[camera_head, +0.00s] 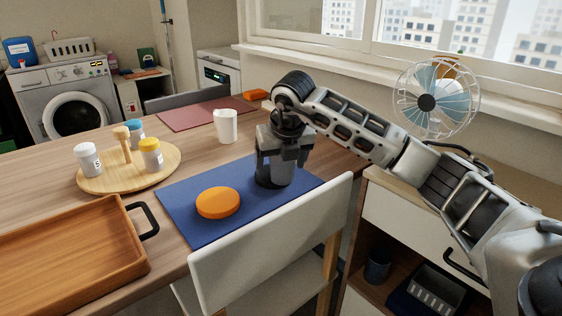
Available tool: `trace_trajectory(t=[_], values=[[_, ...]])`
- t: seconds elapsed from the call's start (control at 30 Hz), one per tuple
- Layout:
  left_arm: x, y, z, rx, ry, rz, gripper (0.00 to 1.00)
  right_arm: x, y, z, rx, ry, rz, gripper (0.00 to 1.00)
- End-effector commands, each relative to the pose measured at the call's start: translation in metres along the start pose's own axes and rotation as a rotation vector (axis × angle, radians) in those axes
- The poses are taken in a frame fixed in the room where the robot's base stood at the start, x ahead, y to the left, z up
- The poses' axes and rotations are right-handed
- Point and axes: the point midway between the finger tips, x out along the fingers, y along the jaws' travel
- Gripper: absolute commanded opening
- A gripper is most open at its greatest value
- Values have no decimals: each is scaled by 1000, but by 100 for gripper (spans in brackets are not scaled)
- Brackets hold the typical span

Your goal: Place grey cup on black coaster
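The grey cup (274,174) is dark grey and stands upright towards the back of the blue mat (178,205), on the table. My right gripper (281,158) points down over it, with its fingers either side of the cup's upper part. I cannot tell whether the fingers press on the cup or stand slightly apart from it. The gripper hides the cup's rim. My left gripper is out of view.
An orange round object (217,202) lies on the mat left of the cup. A white cup (226,126) stands behind. A round wooden board (108,184) carries jars. A wooden tray (75,262) is front left; a white chair (262,249) stands before the mat.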

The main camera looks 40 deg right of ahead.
Motion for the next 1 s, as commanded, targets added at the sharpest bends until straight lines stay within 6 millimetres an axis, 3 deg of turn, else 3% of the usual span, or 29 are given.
trace_trajectory(t=[0.37, 0.8, 1.0], values=[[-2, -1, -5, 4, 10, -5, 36, -10, 0, 2, 0, -2, 2, 77], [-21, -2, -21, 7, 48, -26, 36, -98, 0, 2, 0, -4, 1, 77], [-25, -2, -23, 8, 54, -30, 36, -119, 0, 2, 0, -1, 0, 77]])
